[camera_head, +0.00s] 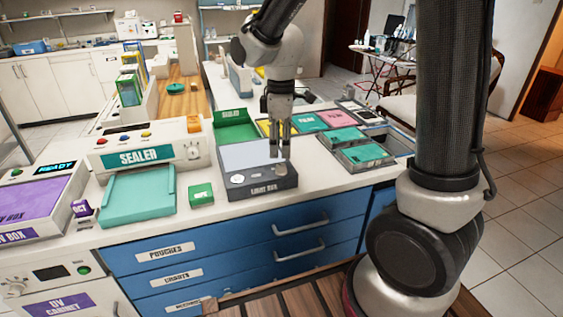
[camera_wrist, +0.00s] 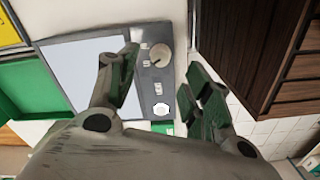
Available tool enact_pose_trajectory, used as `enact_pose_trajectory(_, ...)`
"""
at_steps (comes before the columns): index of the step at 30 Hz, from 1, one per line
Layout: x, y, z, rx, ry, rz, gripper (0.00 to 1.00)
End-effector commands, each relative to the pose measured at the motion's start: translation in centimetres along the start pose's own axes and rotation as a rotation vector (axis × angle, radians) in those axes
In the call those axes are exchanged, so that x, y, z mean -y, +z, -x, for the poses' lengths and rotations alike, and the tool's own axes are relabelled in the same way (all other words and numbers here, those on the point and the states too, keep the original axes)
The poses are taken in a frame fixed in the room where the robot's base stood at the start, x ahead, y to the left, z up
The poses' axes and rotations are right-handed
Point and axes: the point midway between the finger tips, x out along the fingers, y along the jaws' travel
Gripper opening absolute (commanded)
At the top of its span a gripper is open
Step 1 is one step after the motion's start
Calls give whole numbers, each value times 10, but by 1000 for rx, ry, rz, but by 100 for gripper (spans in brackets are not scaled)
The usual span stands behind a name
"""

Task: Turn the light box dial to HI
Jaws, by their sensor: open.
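The grey light box (camera_head: 262,186) stands on the white counter, with a pale lit panel and a dark front control strip. It also shows in the wrist view (camera_wrist: 75,75). Its round, light-coloured dial (camera_wrist: 160,56) has a mark on it and sits on that strip. Small labels around the dial are too blurred to read. A white hexagonal button (camera_wrist: 160,109) is on the same strip. My gripper (camera_head: 278,153) points down over the right part of the box. In the wrist view, its open fingers (camera_wrist: 163,64) lie either side of the dial, with no contact visible.
A small green box (camera_head: 201,194) and the sealer (camera_head: 140,157) stand left of the light box. A green tray (camera_head: 235,119) is behind it. Teal-lidded trays (camera_head: 365,154) lie to the right. Blue drawers (camera_head: 240,242) are below the counter edge.

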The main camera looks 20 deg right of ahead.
Motion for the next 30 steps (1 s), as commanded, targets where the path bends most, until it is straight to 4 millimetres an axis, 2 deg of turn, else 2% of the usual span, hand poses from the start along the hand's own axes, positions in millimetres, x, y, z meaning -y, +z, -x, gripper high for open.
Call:
enact_pose_trajectory(3,1,1,-22,4,-4,-1,50)
enact_pose_trajectory(9,1,1,-52,2,-2,-2,50)
enact_pose_trajectory(14,0,0,-62,1,-1,-3,50)
enact_pose_trajectory(21,0,0,-63,0,-1,-3,50)
enact_pose_trajectory(23,0,0,-63,0,-1,-3,41)
enact_pose_trajectory(29,0,0,-63,0,0,-3,5)
enact_pose_trajectory(30,0,0,-63,0,0,-3,3)
